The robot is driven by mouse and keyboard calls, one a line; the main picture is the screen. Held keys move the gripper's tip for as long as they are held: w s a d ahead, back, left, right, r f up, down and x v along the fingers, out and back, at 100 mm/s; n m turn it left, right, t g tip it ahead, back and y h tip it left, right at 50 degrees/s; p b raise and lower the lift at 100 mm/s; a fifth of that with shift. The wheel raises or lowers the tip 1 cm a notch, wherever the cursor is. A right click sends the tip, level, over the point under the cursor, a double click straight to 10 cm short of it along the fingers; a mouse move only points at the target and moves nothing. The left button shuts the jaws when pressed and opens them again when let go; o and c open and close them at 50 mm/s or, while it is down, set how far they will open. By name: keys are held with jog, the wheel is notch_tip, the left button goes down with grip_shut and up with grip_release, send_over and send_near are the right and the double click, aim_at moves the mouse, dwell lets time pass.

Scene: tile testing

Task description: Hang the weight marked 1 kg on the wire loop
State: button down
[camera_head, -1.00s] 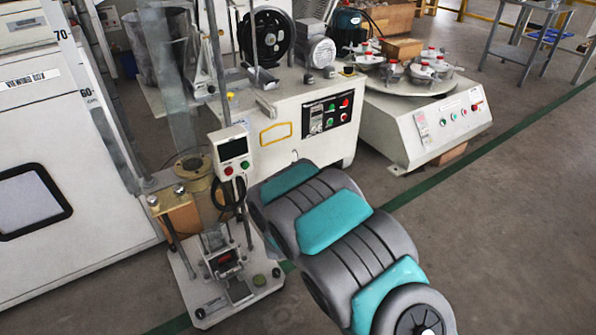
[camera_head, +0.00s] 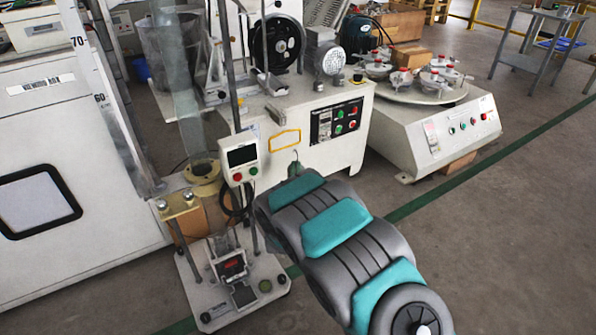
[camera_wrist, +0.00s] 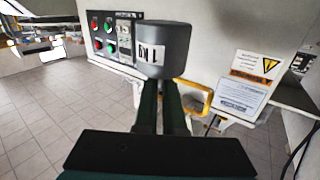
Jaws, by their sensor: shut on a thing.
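A dark grey cylindrical weight (camera_wrist: 162,50) is held at the tips of my gripper (camera_wrist: 160,84) in the wrist view. Its white label appears to read 1 KG, upside down in the picture. My gripper's two dark fingers are shut on it, and the weight is clear of the floor in front of a white machine panel. In the head view my arm hides the weight and most of the gripper. A thin curved dark wire (camera_head: 296,154) shows just above the arm's far end; I cannot tell whether it is the wire loop or a hook.
A white machine (camera_head: 330,150) with buttons and a yellow frame (camera_head: 285,140) stands beyond my arm. A test stand with a display (camera_head: 241,158) is left of it. A turntable machine (camera_head: 435,125) stands to the right. Open floor lies at the right front.

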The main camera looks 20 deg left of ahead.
jog(key=shift+w+a, duration=1.05)
jog(key=shift+a, duration=0.15)
jog(key=shift+w+a+f, duration=0.4)
jog(key=shift+w+a, duration=0.2)
jog(key=shift+a, duration=0.1)
jog(key=shift+w+a+f, duration=0.35)
jog(key=shift+w+a, duration=0.2)
jog(key=shift+a, duration=0.1)
jog(key=shift+f, duration=0.5)
jog(key=c, duration=0.9)
grip_release()
jog(key=shift+s+f, duration=0.1)
jog(key=shift+d, duration=0.1)
jog(key=shift+f, duration=0.1)
